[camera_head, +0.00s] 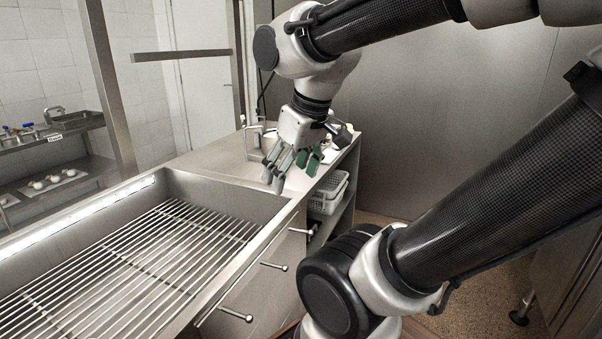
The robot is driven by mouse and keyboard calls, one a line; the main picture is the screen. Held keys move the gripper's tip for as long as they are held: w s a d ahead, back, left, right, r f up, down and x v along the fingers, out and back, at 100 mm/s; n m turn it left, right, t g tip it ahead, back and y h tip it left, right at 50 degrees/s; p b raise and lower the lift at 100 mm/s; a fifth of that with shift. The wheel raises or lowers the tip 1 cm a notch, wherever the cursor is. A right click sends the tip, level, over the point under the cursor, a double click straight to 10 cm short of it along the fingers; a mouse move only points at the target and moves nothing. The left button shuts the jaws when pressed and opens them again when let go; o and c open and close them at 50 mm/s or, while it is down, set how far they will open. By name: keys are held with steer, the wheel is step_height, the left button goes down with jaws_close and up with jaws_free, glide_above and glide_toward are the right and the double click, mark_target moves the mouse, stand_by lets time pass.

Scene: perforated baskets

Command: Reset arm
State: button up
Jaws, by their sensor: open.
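My gripper (290,170) points down above the right end of the steel counter (220,158), close to its front edge. Its fingers are spread apart and nothing shows between them. My arm comes in from the upper right and bends down at the wrist. White perforated baskets (328,192) sit on a shelf below the counter top, to the right of the gripper. Part of the counter top behind the gripper is hidden by it.
A sunken steel basin with a wire rack (150,265) fills the lower left. Drawers with knobbed handles (235,314) face the front. A metal post (108,85) stands at the left. A wall shelf (50,130) holds small items.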

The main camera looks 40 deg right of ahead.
steer(key=shift+s+d+m, duration=0.25)
steer(key=shift+s+m, duration=0.1)
steer(key=shift+s, duration=0.2)
steer(key=shift+s+d+m, duration=0.25)
steer(key=shift+s+m, duration=0.1)
steer(key=shift+s, duration=0.15)
steer(key=shift+a, duration=0.1)
